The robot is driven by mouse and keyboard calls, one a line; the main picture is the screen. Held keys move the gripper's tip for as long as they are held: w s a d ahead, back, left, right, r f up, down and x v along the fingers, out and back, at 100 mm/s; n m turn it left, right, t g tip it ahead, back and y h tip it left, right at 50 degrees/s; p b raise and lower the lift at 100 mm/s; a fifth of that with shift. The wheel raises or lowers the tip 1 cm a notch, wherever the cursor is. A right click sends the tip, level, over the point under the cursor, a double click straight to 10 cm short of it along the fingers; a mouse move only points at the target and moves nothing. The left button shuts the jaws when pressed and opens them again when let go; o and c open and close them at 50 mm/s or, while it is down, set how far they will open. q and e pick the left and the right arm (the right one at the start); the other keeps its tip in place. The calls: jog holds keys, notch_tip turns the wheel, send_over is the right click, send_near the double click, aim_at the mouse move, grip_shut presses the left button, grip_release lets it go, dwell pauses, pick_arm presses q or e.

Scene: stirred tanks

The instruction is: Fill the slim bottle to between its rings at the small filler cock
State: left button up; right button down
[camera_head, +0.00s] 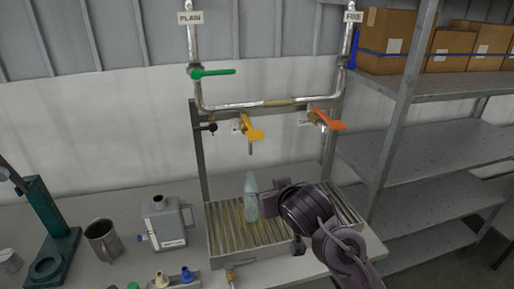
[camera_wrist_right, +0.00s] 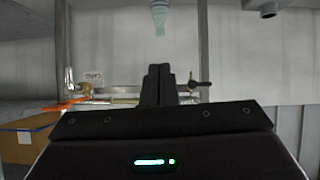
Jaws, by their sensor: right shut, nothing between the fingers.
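The slim bottle (camera_head: 251,197) is pale blue-green and stands upright on the slatted drip tray (camera_head: 222,257). It is below the spout of the small filler cock (camera_head: 252,132), which has a yellow handle. My right gripper (camera_head: 268,206) is just right of the bottle; whether it touches the bottle is unclear. In the right wrist view its fingers (camera_wrist_right: 157,85) are shut and empty. A pale tapered shape like the bottle's neck (camera_wrist_right: 160,15) shows beyond them, upside down. The bottle's rings and liquid level are too small to make out. My left gripper is not in view.
A cock with an orange handle (camera_head: 325,121) is right of the yellow one, and a green lever (camera_head: 212,72) is on the PLAIN pipe. A grey canister (camera_head: 165,222), a metal mug (camera_head: 103,241) and a green stand (camera_head: 60,240) are at left. Shelving (camera_head: 430,145) is at right.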

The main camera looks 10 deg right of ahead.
jog(key=w+r+t, duration=0.2)
jog(key=w+r, duration=0.1)
jog(key=r, duration=0.4)
jog(key=w+r+t, duration=0.1)
jog(key=w+r, duration=0.2)
jog(key=r, duration=0.4)
jog(key=shift+w+r+m+t, duration=0.3)
jog(key=shift+w+t, duration=0.1)
